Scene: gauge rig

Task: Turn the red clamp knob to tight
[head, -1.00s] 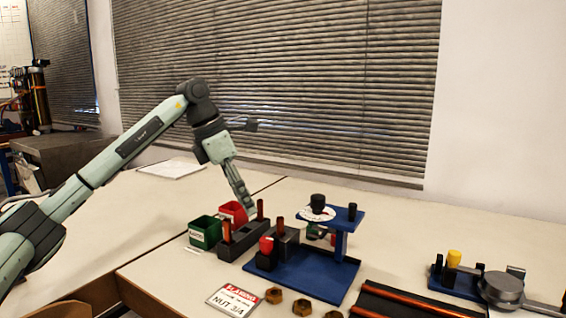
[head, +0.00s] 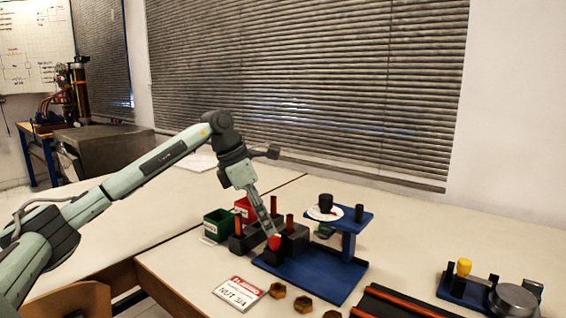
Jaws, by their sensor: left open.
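The red clamp knob (head: 275,242) sits on a dark block at the left end of the blue gauge rig base (head: 320,276). My left gripper (head: 270,231) points down at the knob, its fingertips right at or just above its top. It is open. The fingers cover part of the knob, and I cannot tell whether they touch it. The rig's blue raised plate (head: 338,216) carries a white dial with a black knob (head: 326,201). My right gripper is not in view.
A dark block with orange pegs (head: 240,240) stands just left of the rig, with green (head: 219,226) and red bins (head: 243,205) behind. A sign card (head: 239,293) and several brass nuts (head: 303,304) lie in front. A second blue fixture (head: 466,290) is at right.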

